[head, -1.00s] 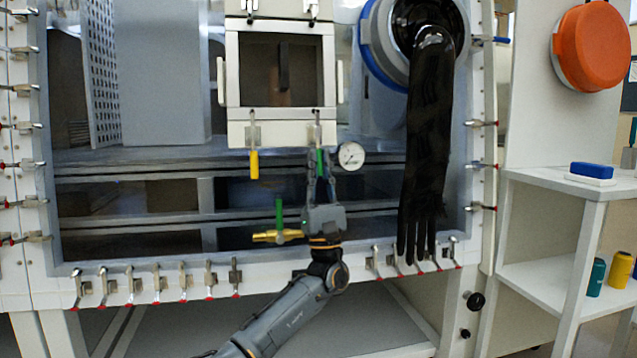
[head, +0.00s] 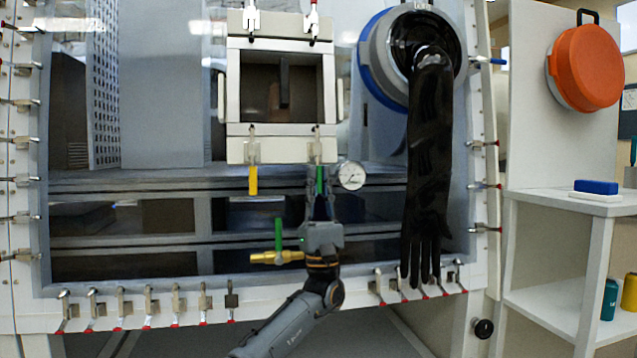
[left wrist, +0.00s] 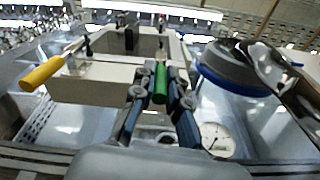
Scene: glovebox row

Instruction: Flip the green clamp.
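The green clamp (head: 320,179) hangs at the lower right corner of the square white-framed door, its green handle pointing down. The handle also shows in the left wrist view (left wrist: 160,82), between the fingers of my left gripper (left wrist: 155,90). The fingers stand on either side of it, with a narrow gap seeming to show on the left side; contact on the right side is unclear. In the head view my left gripper (head: 320,195) reaches up from below to the handle and partly hides its lower end. My right gripper is out of view.
A yellow-handled clamp (head: 253,180) hangs left of the green one. A round gauge (head: 351,175) sits close on the right. A brass valve with a green lever (head: 277,257) is beside my left wrist. A black glove (head: 428,170) hangs further right.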

